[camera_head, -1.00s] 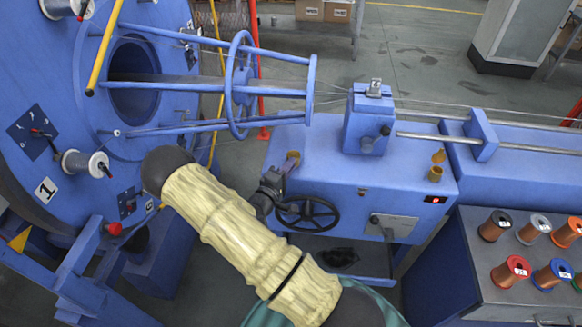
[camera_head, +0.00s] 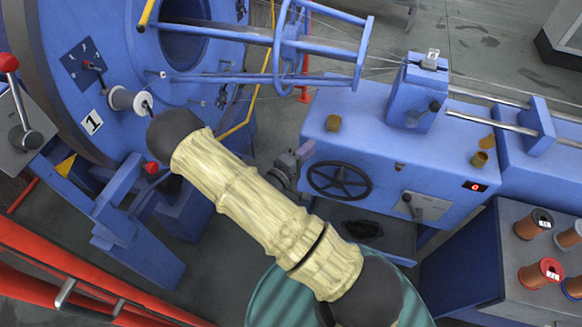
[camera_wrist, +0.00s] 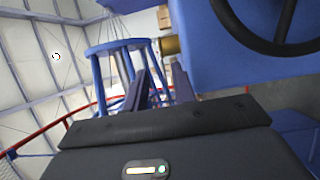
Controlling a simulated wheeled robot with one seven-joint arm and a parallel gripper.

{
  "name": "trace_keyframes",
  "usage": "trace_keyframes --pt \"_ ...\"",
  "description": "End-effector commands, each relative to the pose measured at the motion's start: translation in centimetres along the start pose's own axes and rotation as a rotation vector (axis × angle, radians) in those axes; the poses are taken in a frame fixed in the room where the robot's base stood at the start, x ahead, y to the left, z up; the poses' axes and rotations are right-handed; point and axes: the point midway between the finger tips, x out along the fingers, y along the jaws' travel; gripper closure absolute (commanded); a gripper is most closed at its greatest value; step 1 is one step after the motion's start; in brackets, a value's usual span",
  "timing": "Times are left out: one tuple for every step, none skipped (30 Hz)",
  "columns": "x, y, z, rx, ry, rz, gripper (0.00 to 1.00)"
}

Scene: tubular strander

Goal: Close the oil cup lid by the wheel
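The oil cup by the wheel (camera_head: 333,123) is a small brass-coloured cup at the left end of the blue machine's top. Its lid looks down on it, with no raised flap showing. The black handwheel (camera_head: 339,180) is on the front below it. My gripper (camera_head: 306,152) is left of the wheel, below and left of the cup, apart from it. In the wrist view my gripper (camera_wrist: 161,85) shows two fingers apart with nothing between them.
A second brass cup (camera_head: 481,159) on the machine's right has its lid (camera_head: 488,142) raised. The blue strander frame (camera_head: 290,45) and large drum (camera_head: 85,75) stand left and behind. A spool table (camera_head: 500,300) is at right, a red rail (camera_head: 60,262) at lower left.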

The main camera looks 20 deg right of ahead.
Motion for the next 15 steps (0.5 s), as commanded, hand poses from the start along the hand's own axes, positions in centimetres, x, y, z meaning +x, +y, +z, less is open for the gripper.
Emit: trace_keyframes --pt "-1.2 -0.1 -0.1 0.0 0.004 -0.002 0.74" --pt "-1.8 -0.1 -0.1 0.0 0.005 -0.002 0.74" --pt "-2.6 -0.1 -0.1 0.0 0.006 -0.001 0.74" --pt "-3.2 -0.1 -0.1 0.001 0.006 -0.001 0.74" --pt "-3.8 -0.1 -0.1 0.001 0.006 -0.001 0.74" --pt "-4.6 -0.1 -0.1 0.001 0.005 -0.001 0.74" --pt "-5.1 -0.1 -0.1 0.0 0.006 -0.002 0.74" --pt "-5.6 -0.1 -0.1 0.001 0.004 -0.002 0.74" --pt "-6.1 -0.1 -0.1 0.001 0.004 -0.002 0.74" --pt "-6.5 -0.1 -0.1 0.001 0.004 -0.001 0.74" --pt "-6.8 -0.1 0.0 0.001 0.003 -0.001 0.74" --pt "-7.1 -0.1 0.0 0.0 0.003 -0.001 0.74" --pt "-7.3 -0.1 0.0 0.0 0.003 -0.001 0.74" --pt "-7.4 -0.1 0.0 0.0 0.002 0.0 0.74" --pt "-7.5 0.0 0.0 0.0 0.001 0.0 0.74"
